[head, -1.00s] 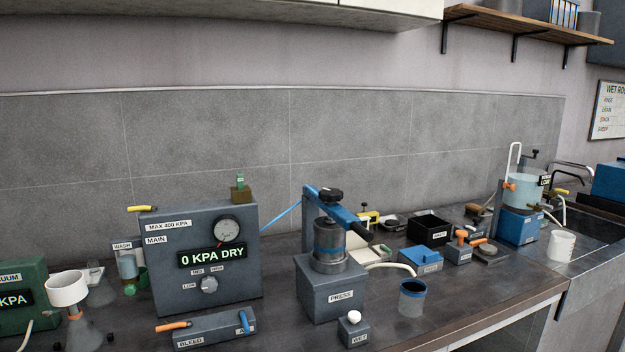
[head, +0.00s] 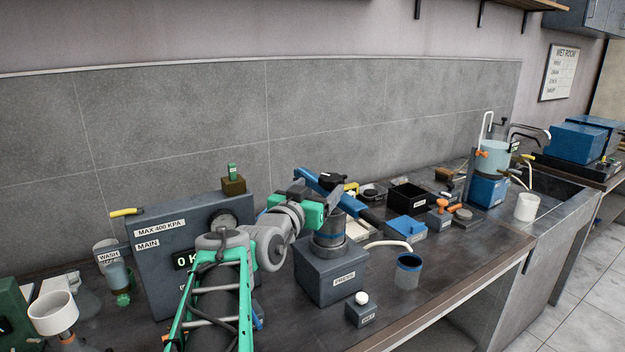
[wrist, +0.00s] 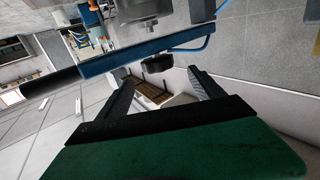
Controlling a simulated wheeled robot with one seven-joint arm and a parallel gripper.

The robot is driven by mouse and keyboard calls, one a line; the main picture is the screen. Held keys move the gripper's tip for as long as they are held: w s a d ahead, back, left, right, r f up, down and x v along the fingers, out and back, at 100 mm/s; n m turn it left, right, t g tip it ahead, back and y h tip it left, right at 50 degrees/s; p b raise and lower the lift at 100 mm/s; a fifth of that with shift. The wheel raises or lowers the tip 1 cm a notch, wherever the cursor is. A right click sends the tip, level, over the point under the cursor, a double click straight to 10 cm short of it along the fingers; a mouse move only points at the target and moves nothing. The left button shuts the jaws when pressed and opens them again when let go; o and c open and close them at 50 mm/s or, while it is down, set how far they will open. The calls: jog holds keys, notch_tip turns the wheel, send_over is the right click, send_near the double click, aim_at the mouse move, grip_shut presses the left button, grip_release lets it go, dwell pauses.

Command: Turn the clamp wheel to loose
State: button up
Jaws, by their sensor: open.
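The clamp wheel is a black knob (head: 333,179) on top of the blue beam (head: 370,216) of the press (head: 335,275). In the wrist view the picture is turned over, and the black wheel (wrist: 170,65) shows below the blue beam (wrist: 130,57). My gripper (wrist: 160,76) is open, with its two dark fingers spread. The wheel appears just beyond the fingertips, roughly between them, with no contact visible. In the head view my green and grey arm reaches to the press and partly hides the beam and the wheel's near side.
The gauge panel (head: 150,265) stands left of the press, partly behind my arm. A white-knobbed block (head: 361,312) and a blue-rimmed cup (head: 408,272) are in front and right. A black open box (head: 408,196) and blue box (head: 405,229) lie further right.

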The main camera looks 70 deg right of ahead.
aim_at(329, 178)
jog(key=d, duration=0.2)
jog(key=d+p, duration=0.1)
jog(key=d, duration=0.1)
jog(key=s+d+p, duration=0.1)
jog(key=d, duration=0.2)
jog(key=shift+r, duration=0.15)
jog(key=shift+d, duration=0.4)
jog(key=c, duration=1.4)
